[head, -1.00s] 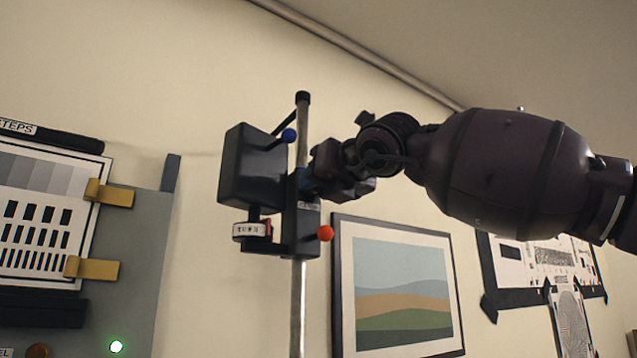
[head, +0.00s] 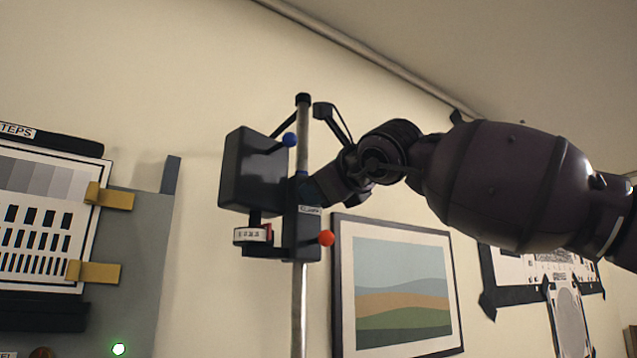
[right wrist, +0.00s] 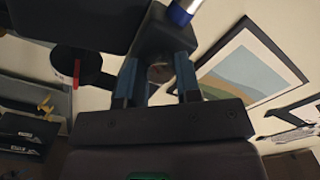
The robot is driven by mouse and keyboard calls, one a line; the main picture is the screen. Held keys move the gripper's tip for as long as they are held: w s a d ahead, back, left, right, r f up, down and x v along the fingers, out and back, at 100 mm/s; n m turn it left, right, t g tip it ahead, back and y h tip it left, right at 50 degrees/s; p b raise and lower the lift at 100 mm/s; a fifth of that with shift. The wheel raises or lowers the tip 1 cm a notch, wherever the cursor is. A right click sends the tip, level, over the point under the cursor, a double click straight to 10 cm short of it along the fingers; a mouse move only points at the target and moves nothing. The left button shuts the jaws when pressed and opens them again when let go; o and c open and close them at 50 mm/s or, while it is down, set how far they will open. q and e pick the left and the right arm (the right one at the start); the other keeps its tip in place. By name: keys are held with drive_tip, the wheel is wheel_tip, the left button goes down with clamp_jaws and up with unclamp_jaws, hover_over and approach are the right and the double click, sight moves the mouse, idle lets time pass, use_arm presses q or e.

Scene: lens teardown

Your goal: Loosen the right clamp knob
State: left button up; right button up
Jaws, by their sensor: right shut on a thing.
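A black clamp block (head: 302,225) with a small white label sits on a vertical metal pole (head: 299,315) and carries a dark box (head: 250,168). My right gripper (head: 307,190) is at the right side of the clamp, its blue fingertips against it. In the right wrist view, the two blue fingers stand either side of a round dark clamp knob (right wrist: 160,72), shut on it. The knob is hidden by the gripper in the head view. My left gripper is not in view.
A blue ball lever (head: 290,140) is above the gripper and an orange ball lever (head: 326,238) is below it. A white-labelled dial (head: 250,235) is under the box. A framed landscape picture (head: 403,285) hangs behind. A chart board (head: 140,240) stands at left.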

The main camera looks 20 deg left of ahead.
drive_tip(key=n+p, duration=0.1)
drive_tip(key=n, duration=0.4)
drive_tip(key=shift+n, duration=0.8)
drive_tip(key=o, duration=0.9)
